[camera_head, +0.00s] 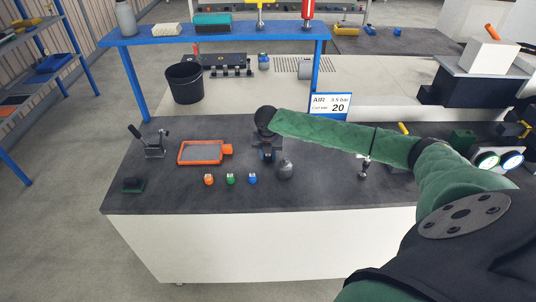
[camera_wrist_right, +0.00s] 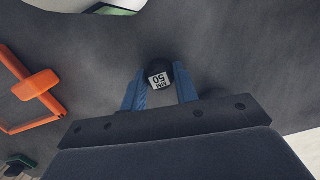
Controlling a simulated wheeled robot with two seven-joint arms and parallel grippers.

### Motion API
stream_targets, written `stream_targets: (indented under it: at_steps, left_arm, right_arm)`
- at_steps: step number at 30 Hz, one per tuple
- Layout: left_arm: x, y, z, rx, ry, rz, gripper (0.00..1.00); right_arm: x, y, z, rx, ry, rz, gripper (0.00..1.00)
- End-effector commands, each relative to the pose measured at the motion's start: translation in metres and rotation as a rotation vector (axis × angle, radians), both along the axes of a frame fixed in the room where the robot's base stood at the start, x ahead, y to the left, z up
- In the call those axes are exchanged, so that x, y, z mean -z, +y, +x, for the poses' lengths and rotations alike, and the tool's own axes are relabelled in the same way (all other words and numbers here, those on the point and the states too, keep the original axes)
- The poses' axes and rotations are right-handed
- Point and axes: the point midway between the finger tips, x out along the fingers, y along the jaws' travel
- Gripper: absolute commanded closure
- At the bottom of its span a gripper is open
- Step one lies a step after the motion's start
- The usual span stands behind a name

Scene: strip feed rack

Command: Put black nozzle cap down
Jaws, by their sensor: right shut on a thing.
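The black nozzle cap (camera_wrist_right: 159,76), with a white label reading 50, sits between the blue fingertips in the right wrist view. My right gripper (camera_wrist_right: 160,90) is shut on it over the dark grey bench top. In the head view my right gripper (camera_head: 267,154) points down near the middle of the bench (camera_head: 180,200), behind the row of small caps. The held cap is hard to make out there. I cannot tell whether the cap touches the bench. My left gripper is in neither view.
An orange frame (camera_head: 182,161) lies left of the gripper. Orange (camera_head: 209,180), green (camera_head: 230,179) and blue (camera_head: 252,178) caps and a grey dome (camera_head: 285,170) stand in front. A lever clamp (camera_head: 154,150) stands at left.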

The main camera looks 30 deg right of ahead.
Motion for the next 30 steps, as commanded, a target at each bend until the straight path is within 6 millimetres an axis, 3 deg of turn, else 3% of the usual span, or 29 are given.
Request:
stream_targets:
  at_steps: [5, 6, 9, 20, 23, 30]
  left_arm:
    - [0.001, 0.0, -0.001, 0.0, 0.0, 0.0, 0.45]
    - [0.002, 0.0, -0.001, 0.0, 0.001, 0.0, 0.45]
    - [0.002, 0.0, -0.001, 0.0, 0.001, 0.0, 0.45]
    - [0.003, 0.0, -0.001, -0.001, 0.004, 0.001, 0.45]
    - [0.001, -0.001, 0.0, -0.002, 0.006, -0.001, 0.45]
    - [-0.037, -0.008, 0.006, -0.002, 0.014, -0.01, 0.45]
  right_arm:
    - [0.002, 0.0, 0.0, 0.0, 0.0, 0.0, 0.93]
    - [0.002, 0.0, 0.0, 0.0, -0.001, 0.001, 0.64]
    - [0.002, 0.0, 0.0, 0.0, 0.0, 0.0, 0.49]
    - [-0.002, 0.0, 0.0, 0.0, -0.001, -0.001, 0.49]
    - [-0.011, 0.0, 0.0, 0.0, -0.002, -0.001, 0.49]
    - [-0.055, 0.004, -0.004, 0.0, -0.004, 0.0, 0.49]
